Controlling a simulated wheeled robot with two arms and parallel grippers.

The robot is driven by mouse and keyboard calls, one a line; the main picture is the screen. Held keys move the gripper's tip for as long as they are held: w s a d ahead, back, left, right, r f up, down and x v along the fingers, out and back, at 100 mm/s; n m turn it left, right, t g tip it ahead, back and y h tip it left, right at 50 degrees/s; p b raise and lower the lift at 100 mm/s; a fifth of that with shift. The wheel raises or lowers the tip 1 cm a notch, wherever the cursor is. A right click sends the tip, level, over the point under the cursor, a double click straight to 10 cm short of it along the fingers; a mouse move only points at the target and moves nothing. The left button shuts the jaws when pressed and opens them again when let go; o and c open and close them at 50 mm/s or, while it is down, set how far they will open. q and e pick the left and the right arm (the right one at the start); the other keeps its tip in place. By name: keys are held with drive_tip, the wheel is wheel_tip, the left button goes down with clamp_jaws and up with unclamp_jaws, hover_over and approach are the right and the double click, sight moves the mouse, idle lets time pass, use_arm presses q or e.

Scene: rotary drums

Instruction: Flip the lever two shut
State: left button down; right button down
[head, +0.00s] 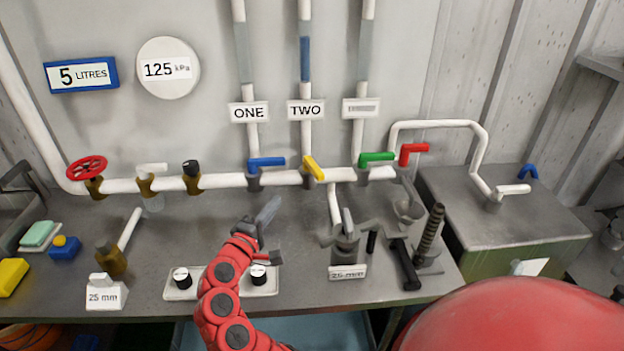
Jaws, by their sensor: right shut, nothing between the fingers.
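The TWO label (305,110) hangs on the middle upright pipe. Below it, the yellow lever (314,168) sits on the horizontal pipe. It is slanted, its lower end toward the front right, unlike the blue lever and the green lever, which lie along the pipe. My right gripper (268,210) is shut and empty above the bench, below and left of the yellow lever and apart from it. My left gripper is not in view.
The blue lever (266,162) is left of the yellow one, the green lever (376,157) and red lever (413,150) right. A clamp-like fitting (346,242) stands on the bench (300,215) to the right. A two-knob panel (180,285) lies in front.

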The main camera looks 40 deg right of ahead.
idle(0.3)
drive_tip(key=p, duration=0.4)
approach(312, 171)
drive_tip(key=w+d, duration=0.3)
drive_tip(key=w, duration=0.1)
drive_tip(key=shift+s+d+p, duration=0.2)
drive_tip(key=shift+d, duration=0.25)
drive_tip(key=shift+s+d+p, duration=0.15)
drive_tip(key=shift+s+d, duration=0.05)
drive_tip(key=shift+d, duration=0.25)
drive_tip(key=shift+d+f, duration=0.1)
